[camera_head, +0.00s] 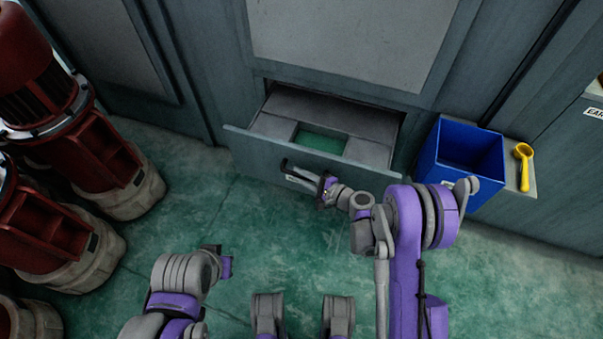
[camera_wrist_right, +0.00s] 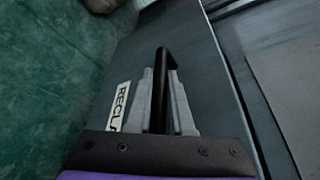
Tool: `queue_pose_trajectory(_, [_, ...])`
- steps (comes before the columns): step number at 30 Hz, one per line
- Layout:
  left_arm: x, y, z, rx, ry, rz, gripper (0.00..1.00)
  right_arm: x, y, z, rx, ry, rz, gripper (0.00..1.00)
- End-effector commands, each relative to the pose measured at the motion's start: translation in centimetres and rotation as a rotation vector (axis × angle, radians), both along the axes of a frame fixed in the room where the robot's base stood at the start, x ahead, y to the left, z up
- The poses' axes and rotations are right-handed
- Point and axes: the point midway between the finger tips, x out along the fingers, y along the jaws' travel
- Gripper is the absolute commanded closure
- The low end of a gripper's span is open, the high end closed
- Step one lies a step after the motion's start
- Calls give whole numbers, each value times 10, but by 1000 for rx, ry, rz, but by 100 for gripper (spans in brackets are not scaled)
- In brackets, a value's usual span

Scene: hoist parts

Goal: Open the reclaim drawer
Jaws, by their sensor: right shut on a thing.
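The reclaim drawer (camera_head: 250,150) is pulled partway out of the grey cabinet in the head view. Its inside shows a grey tray with a green opening. My right gripper (camera_head: 308,177) is at the front of the drawer, shut on its dark bar handle (camera_head: 290,168).
A blue bin (camera_head: 460,160) stands right of the drawer, beside a ledge with a yellow scoop-like tool (camera_head: 524,165). Red machines on pale round bases (camera_head: 125,190) stand at the left. The green floor (camera_head: 200,215) before the drawer is clear.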

Motion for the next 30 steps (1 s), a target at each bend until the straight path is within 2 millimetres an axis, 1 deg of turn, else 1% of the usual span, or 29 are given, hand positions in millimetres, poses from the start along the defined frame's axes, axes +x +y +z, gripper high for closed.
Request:
queue_pose_trajectory(13, [0, 0, 0, 0, 0, 0, 100, -1, 0, 0, 1, 0, -1, 100])
queue_pose_trajectory(14, [0, 0, 0, 0, 0, 0, 100, -1, 0, 0, 1, 0, -1, 77])
queue_pose_trajectory(18, [0, 0, 0, 0, 0, 0, 100, -1, 0, 0, 1, 0, -1, 51])
queue_pose_trajectory(26, [0, 0, 0, 0, 0, 0, 100, -1, 0, 0, 1, 1, 0, 50])
queue_pose_trajectory(30, [0, 0, 1, 0, 0, 0, 100, -5, -6, 2, 0, 1, -2, 50])
